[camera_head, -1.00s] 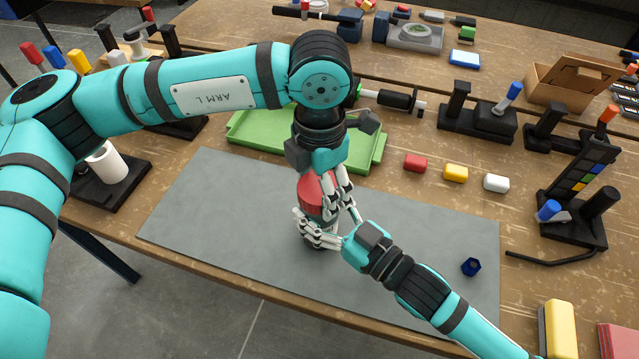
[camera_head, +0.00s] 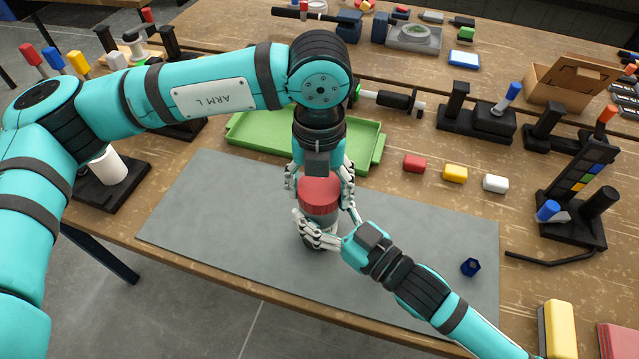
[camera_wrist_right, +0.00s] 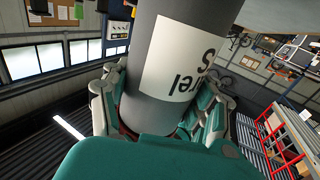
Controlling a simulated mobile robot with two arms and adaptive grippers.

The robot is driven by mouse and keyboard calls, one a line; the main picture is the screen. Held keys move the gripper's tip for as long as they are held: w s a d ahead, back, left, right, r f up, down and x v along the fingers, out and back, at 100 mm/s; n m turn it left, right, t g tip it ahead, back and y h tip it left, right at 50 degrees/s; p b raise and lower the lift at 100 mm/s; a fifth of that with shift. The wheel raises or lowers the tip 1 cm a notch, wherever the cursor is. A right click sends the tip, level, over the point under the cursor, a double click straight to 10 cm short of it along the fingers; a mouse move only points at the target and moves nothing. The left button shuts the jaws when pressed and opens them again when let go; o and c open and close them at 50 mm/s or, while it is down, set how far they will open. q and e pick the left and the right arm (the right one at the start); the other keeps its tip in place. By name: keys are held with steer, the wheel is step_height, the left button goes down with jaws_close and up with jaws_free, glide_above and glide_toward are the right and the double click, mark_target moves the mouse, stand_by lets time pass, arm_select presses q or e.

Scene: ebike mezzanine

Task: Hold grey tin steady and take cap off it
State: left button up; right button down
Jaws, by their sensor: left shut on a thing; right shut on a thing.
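The grey tin (camera_head: 326,221) stands on the grey mat with a red cap (camera_head: 320,196) on its top. My left gripper (camera_head: 320,178) comes down from above, shut on the red cap with its fingers on either side. My right gripper (camera_head: 327,232) is shut on the tin's body below the cap, coming from the lower right. In the right wrist view the tin (camera_wrist_right: 150,108) fills the middle, with a white label with dark lettering, between the right gripper's fingers (camera_wrist_right: 160,110). The cap is out of that view.
The grey mat (camera_head: 220,230) is mostly clear, with a dark blue hex piece (camera_head: 470,267) at its right. A green tray (camera_head: 255,135) lies behind. Red (camera_head: 415,163), yellow (camera_head: 455,173) and white (camera_head: 496,183) blocks sit behind the mat. Black fixtures (camera_head: 572,215) stand at the right.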

mark_target(320, 187)
arm_select(q)
steer(key=shift+r, duration=0.1)
steer(key=shift+r, duration=1)
steer(key=shift+r, duration=2)
arm_select(e)
steer(key=shift+c, duration=1.2)
jaws_free()
steer(key=shift+s+d, duration=0.1)
